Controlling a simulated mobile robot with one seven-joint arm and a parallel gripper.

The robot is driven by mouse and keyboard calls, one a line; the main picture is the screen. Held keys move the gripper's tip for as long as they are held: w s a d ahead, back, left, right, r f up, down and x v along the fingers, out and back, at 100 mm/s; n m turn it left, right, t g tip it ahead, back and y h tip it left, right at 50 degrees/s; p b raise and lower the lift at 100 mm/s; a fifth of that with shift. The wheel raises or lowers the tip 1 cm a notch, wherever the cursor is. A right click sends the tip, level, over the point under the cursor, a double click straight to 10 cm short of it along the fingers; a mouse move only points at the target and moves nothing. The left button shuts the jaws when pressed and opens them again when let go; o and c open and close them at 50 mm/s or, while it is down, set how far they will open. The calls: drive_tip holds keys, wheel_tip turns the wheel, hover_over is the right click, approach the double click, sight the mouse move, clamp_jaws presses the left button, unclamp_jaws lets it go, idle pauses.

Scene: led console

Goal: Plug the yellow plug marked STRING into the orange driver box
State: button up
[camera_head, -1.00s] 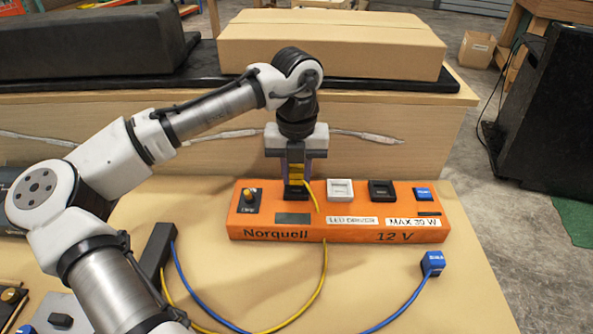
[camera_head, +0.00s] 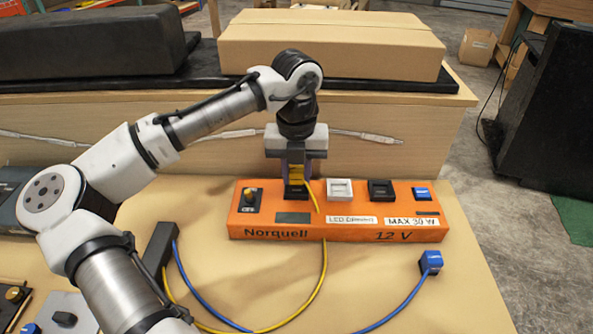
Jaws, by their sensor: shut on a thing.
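The orange driver box (camera_head: 290,232), marked Norquell and 12 V, lies on the workbench. Its top carries a knob, a small display, and a row of black, white, black and blue sockets. My gripper (camera_head: 296,188) is above the left black socket, shut on the yellow plug (camera_head: 297,173). The plug is upright, with its lower end at that socket; I cannot tell how deep it sits. Its STRING marking is not readable. The yellow cable (camera_head: 324,270) runs from the plug down over the front of the box.
A blue plug (camera_head: 431,262) lies on the bench at the right, on a blue cable (camera_head: 385,318). A black block (camera_head: 158,250) with both cables stands left of the box. A wooden panel (camera_head: 400,155) rises behind, with a cardboard box (camera_head: 330,45) above.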

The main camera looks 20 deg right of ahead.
drive_tip(key=shift+f+p, duration=0.6)
drive_tip(key=shift+f, duration=0.2)
idle(1.6)
drive_tip(key=o, duration=1.1)
drive_tip(key=shift+c, duration=0.2)
drive_tip(key=shift+o, duration=0.5)
drive_tip(key=o, duration=0.4)
drive_tip(key=shift+r, duration=0.15)
drive_tip(key=shift+r+p, duration=3.4)
drive_tip(key=shift+p, duration=0.1)
drive_tip(key=shift+s+f, duration=0.1)
